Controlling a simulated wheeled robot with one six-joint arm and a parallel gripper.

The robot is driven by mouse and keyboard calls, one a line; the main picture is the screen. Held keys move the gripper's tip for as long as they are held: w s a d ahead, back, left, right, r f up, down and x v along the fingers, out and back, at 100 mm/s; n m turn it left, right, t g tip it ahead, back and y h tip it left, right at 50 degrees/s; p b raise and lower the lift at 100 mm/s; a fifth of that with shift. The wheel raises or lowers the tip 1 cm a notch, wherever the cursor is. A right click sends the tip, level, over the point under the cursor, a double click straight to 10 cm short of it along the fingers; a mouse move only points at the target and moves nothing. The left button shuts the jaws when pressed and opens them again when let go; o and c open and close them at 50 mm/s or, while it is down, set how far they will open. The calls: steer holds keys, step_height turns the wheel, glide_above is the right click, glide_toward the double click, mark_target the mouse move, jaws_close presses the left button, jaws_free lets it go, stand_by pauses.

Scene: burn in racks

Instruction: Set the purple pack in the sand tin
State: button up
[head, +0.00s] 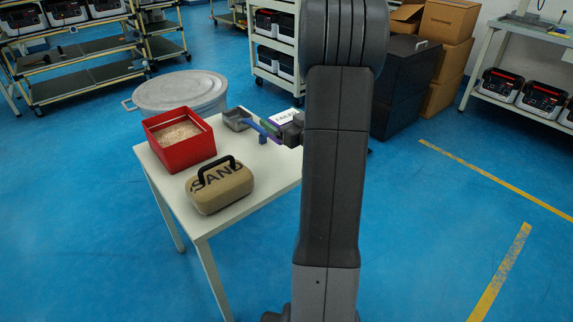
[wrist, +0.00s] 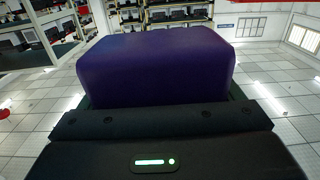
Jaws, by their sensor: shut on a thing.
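The purple pack (wrist: 155,68) fills the middle of the wrist view, close in front of my gripper's dark body. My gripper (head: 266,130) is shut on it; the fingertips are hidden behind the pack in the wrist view. In the head view my gripper is at the table's right side, small and partly hidden by my arm, and little of the pack can be made out. The sand tin (head: 207,147) is a red, open square box with pale grains inside, on the table to the left of my gripper and apart from it.
A tan bag marked SAND (head: 221,191) with a black handle lies in front of the tin on the white table (head: 262,184). A small grey tray (head: 237,119) and a white sign (head: 284,116) are near my gripper. A grey round bin (head: 180,90) stands behind the table.

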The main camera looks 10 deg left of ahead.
steer(key=shift+f+b, duration=1.85)
steer(key=shift+f, duration=2.9)
steer(key=shift+f, duration=0.1)
steer(key=shift+f, duration=0.15)
steer(key=o, duration=1.2)
steer(key=shift+c, duration=0.2)
